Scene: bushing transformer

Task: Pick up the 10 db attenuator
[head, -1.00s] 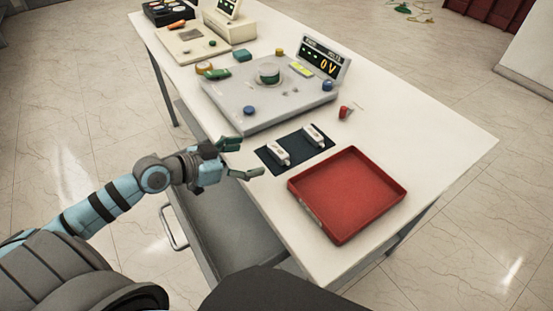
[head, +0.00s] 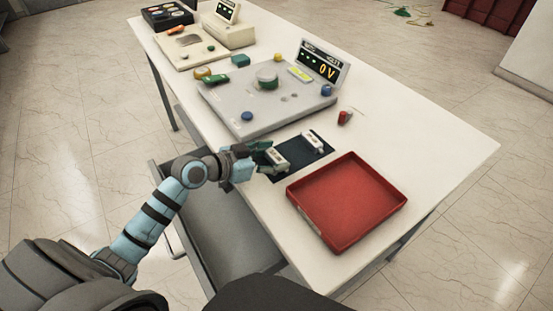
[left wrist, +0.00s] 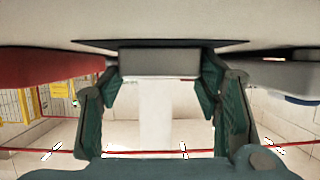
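Two small whitish block-shaped attenuators lie on a dark mat (head: 293,171). The nearer one (head: 279,160) is at the mat's left, the farther one (head: 314,142) at its right. Their labels are too small to read, so I cannot tell which is 10 dB. My left gripper (head: 263,155) is at the near end of the nearer attenuator, low over the table's edge. In the left wrist view, the open green fingers (left wrist: 159,75) stand either side of a grey block (left wrist: 158,62), close to its sides. My right gripper is not in view.
A red tray (head: 347,232) lies right of the mat. A grey instrument panel (head: 222,104) with knobs and a display reading 0 V (head: 324,66) stands beyond it. A small red part (head: 345,117) lies near the panel. An open drawer (head: 215,222) is below my left arm.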

